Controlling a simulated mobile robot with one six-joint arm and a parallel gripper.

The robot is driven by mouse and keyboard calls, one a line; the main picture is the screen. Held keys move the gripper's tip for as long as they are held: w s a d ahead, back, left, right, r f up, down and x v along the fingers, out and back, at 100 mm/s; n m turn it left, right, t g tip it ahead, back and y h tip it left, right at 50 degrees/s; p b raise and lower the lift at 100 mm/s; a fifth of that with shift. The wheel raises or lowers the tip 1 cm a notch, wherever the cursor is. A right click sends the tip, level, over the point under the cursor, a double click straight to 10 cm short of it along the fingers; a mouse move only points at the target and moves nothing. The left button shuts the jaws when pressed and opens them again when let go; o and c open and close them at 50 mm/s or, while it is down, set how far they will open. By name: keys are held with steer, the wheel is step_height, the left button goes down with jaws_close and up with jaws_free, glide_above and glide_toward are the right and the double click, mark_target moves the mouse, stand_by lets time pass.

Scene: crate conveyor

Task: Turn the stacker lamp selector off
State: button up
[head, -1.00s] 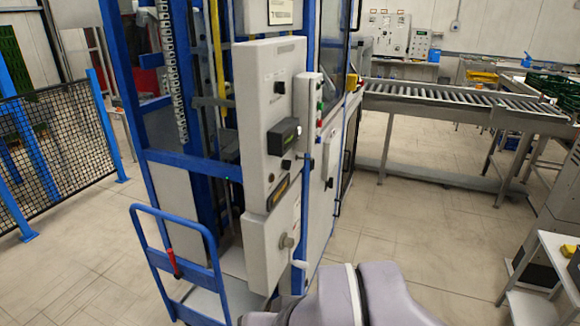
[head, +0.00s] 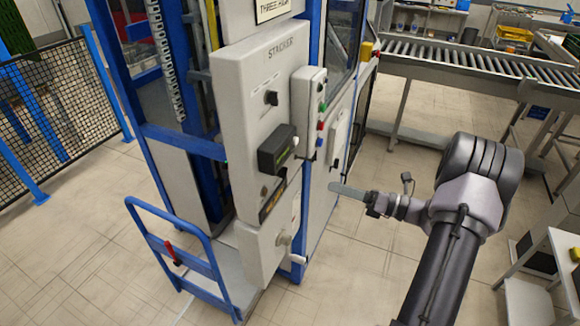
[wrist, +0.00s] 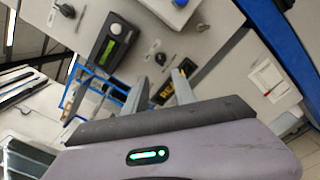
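The stacker cabinet (head: 250,70) is a light-grey panel marked STACKER. A black rotary selector knob (head: 271,97) sits high on it, with marks too small to read. Below are a black display box (head: 273,152) and a smaller dark knob (head: 264,190). I cannot tell which knob is the lamp selector. In the wrist view the upper knob (wrist: 66,10) is at the top left, and the smaller knob (wrist: 160,58) is just beyond my fingers. My gripper (wrist: 158,76) is open and empty, its fingers apart. In the head view my gripper (head: 347,191) is right of the cabinet, apart from it.
A side box (head: 308,100) with coloured buttons adjoins the panel's right. A lower box (head: 265,245) carries a grey handle (head: 284,238). A blue trolley (head: 185,250) stands in front at left. A roller conveyor (head: 450,60) runs behind.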

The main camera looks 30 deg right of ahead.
mark_target(283, 173)
steer(key=x, duration=1.4)
steer(key=shift+a+b, duration=0.15)
steer(key=shift+b, duration=0.2)
steer(key=shift+w, duration=0.1)
jaws_close()
